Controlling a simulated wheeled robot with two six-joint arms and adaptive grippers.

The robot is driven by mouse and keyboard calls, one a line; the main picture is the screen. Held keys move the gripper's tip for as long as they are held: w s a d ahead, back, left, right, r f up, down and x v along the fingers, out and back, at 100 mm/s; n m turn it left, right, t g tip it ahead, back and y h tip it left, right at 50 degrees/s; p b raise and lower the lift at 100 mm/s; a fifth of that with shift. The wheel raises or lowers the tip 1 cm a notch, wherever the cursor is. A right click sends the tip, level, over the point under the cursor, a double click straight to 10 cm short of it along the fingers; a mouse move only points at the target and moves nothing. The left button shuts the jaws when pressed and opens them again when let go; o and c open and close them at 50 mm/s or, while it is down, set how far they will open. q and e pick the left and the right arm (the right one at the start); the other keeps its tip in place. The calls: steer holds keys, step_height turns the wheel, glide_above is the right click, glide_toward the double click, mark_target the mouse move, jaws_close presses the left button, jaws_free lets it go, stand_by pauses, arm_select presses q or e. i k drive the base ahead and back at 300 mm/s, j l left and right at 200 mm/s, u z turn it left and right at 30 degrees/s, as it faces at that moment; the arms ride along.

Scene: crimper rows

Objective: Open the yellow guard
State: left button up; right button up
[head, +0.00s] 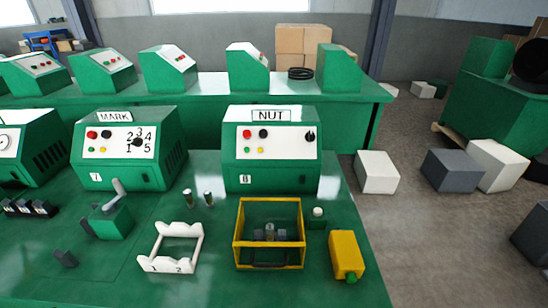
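The yellow guard (238,236) is a box-shaped frame on the green bench, in front of the machine labelled NUT. It appears closed over a grey metal fixture (270,236) that shows inside the frame. A dark handle (270,265) runs along its lower front edge. Neither of my grippers is in the head view.
The NUT machine (270,177) stands behind the guard. A yellow box (345,253) with a green button is close on its right, and a white cradle (178,231) is on its left. Farther left is a green lever device (110,222). The front strip of the bench (215,290) is clear.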

mark_target(238, 243)
steer(key=k+l+u, duration=0.3)
steer(key=k, duration=0.15)
steer(key=k+u, duration=0.3)
steer(key=k+j, duration=0.05)
steer(key=k, duration=0.05)
